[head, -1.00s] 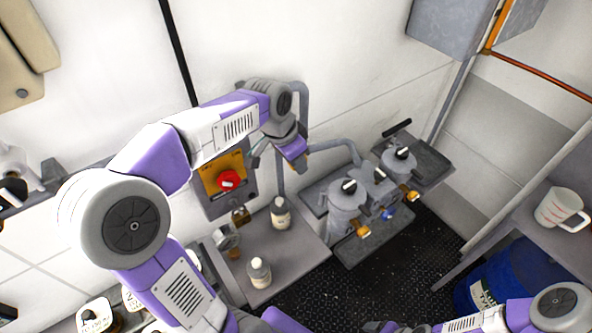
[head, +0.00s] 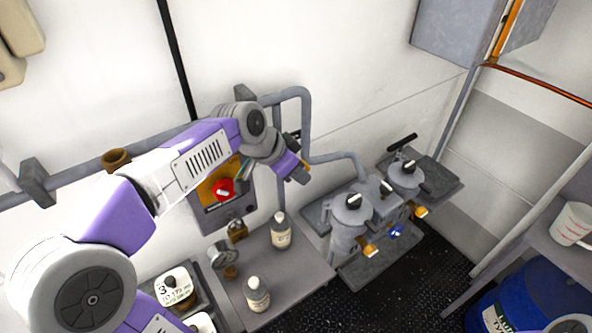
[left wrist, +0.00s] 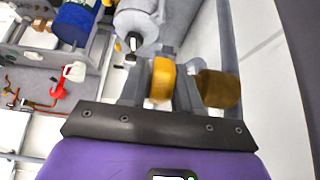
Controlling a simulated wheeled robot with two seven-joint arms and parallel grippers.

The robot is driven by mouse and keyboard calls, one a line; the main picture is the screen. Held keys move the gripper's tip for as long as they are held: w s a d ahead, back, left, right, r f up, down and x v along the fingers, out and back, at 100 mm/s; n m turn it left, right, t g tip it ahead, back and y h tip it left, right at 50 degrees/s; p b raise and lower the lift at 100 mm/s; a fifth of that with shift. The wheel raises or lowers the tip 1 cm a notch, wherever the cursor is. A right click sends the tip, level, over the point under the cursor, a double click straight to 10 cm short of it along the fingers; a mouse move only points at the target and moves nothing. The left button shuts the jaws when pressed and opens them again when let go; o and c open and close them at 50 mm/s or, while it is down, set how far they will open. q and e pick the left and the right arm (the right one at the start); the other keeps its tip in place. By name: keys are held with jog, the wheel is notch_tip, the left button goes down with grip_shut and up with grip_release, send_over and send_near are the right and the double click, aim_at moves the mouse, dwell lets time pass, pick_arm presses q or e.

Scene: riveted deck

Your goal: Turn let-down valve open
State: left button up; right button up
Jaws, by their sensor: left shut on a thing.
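My left gripper (head: 303,174) is at the bent grey pipe on the wall, right of the orange-faced switch panel. In the left wrist view, the two grey fingers of my left gripper (left wrist: 161,88) are closed on a yellow handle (left wrist: 163,78). I take this handle to be the let-down valve's. A brown, brass-like part (left wrist: 218,88) sits just right of the fingers and may be the valve body. In the head view my gripper hides most of the valve, so its opening angle cannot be read. My right gripper is out of view.
The panel has a red knob (head: 222,189). Two bottles (head: 280,232) (head: 257,295) stand on the grey shelf below. Grey filter housings (head: 350,215) with yellow handles stand to the right. A white mug (head: 572,224) and a blue drum (head: 520,300) are at far right.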

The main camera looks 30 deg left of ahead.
pick_arm(q)
jog(key=o, duration=1)
jog(key=shift+c, duration=0.2)
jog(key=p+v, duration=0.2)
jog(key=v, duration=1)
jog(key=shift+r, duration=0.1)
